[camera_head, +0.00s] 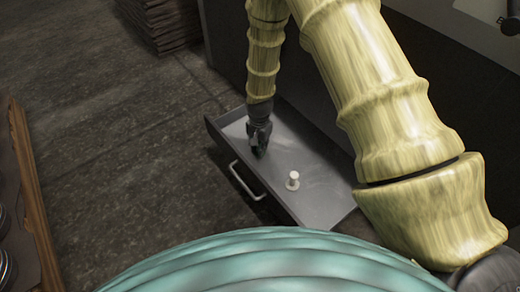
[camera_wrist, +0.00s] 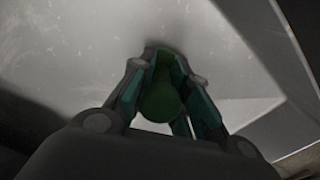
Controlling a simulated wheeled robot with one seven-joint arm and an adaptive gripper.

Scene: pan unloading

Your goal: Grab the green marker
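The green marker (camera_wrist: 160,101) shows in the wrist view as a dark green, rounded shape between the two fingers of my gripper (camera_wrist: 163,72). The fingers flank it closely and appear to touch it on both sides. Its far end is partly hidden by the fingertips. In the head view my gripper (camera_head: 259,144) points down inside an open grey metal drawer (camera_head: 325,186), towards its left end. The marker cannot be made out in the head view.
A small white object with a round base (camera_head: 293,180) stands in the drawer, right of my gripper. The drawer has a front handle (camera_head: 243,181) and raised walls. A dark stack (camera_head: 163,22) stands at the back. The floor left of the drawer is clear.

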